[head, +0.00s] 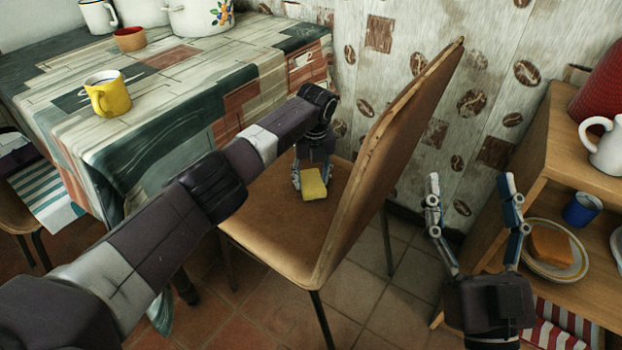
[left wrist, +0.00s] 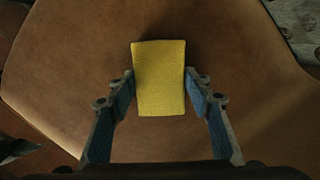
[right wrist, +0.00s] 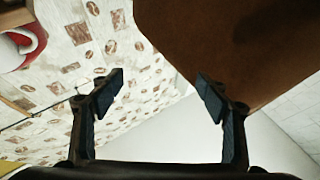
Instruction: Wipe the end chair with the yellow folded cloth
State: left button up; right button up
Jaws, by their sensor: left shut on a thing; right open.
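The end chair has a brown seat (head: 285,235) and a tall brown backrest (head: 400,140), and stands at the table's end. The yellow folded cloth (head: 314,184) is at the seat, towards its far side. My left gripper (head: 312,178) is shut on the cloth from above. In the left wrist view the cloth (left wrist: 159,78) sits between the fingers over the brown seat (left wrist: 70,70); whether it touches the seat is hard to tell. My right gripper (head: 474,195) is open and empty, right of the backrest, with its fingers pointing up.
A table with a patchwork cloth (head: 180,65) holds a yellow mug (head: 108,94), a terracotta cup (head: 130,39) and a white pot (head: 200,17). A wooden shelf (head: 550,125) at right carries a white mug (head: 605,146), a blue cup (head: 582,209) and a plate (head: 529,263).

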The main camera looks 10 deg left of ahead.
pick_arm(q)
jog(key=shift+r+p, duration=0.25)
jog(key=shift+p, duration=0.1)
jog(key=shift+r+p, duration=0.4)
jog(key=shift+r, duration=0.05)
jog(key=shift+r+p, duration=0.7)
jog(key=shift+p, duration=0.05)
jog(key=shift+r, duration=0.15)
pick_arm(e)
notch_tip(320, 180, down, 16)
jog(key=w+d+g+h, duration=0.1)
jog(key=d+g+h, duration=0.15)
jog(key=g, duration=0.55)
pick_arm(q)
jog(key=shift+r+p, duration=0.5)
jog(key=shift+p, duration=0.15)
jog(key=shift+r+p, duration=0.9)
pick_arm(e)
jog(key=s+d+f+g+h, duration=0.2)
jog(key=s+d+f+g, duration=0.1)
jog(key=s+f+g, duration=0.5)
jog(key=shift+s+d+f+m+h, duration=0.35)
jog(key=shift+s+f, duration=0.9)
jog(key=shift+f, duration=0.65)
